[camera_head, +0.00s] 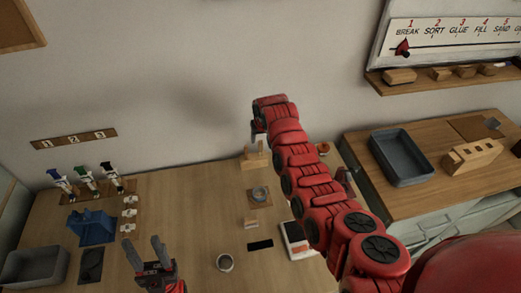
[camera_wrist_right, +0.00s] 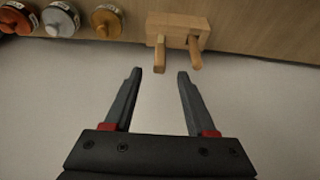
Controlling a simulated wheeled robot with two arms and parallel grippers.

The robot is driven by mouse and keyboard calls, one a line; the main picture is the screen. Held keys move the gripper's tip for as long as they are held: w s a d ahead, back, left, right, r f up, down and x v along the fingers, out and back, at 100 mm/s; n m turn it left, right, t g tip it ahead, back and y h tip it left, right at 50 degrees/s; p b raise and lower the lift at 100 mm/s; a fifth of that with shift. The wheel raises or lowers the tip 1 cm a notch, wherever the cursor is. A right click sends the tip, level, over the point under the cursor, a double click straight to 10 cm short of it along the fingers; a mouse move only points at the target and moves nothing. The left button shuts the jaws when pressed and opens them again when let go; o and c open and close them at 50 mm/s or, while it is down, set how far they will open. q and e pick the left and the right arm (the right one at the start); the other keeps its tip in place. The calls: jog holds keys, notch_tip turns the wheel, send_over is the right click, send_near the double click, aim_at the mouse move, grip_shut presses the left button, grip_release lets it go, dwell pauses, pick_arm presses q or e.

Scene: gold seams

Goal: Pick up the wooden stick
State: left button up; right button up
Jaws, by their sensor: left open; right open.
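In the right wrist view, a pale wooden block (camera_wrist_right: 178,24) has two short wooden pieces, a left one (camera_wrist_right: 160,54) and a right one (camera_wrist_right: 195,51), projecting towards my gripper. I cannot tell which, if either, is the wooden stick. My right gripper (camera_wrist_right: 159,77) is open and empty, with its fingertips just short of these pieces. In the head view, my right gripper (camera_head: 256,141) is above the wooden block (camera_head: 254,162) at the back of the table, partly hidden by my arm. My left gripper (camera_head: 144,245) is open and empty over the front left of the table.
Three jars, copper (camera_wrist_right: 17,18), silver (camera_wrist_right: 60,19) and gold (camera_wrist_right: 105,20), stand beside the block. A side bench holds a grey tray (camera_head: 402,157).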

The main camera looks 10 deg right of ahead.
aim_at(261, 142)
jog(key=b+x, duration=0.3)
jog(key=x, duration=0.1)
jog(key=shift+s+f+b, duration=0.1)
jog(key=shift+f+b, duration=0.25)
jog(key=shift+f, duration=0.05)
jog(key=shift+r, duration=0.1)
jog(key=shift+c, duration=0.3)
grip_shut()
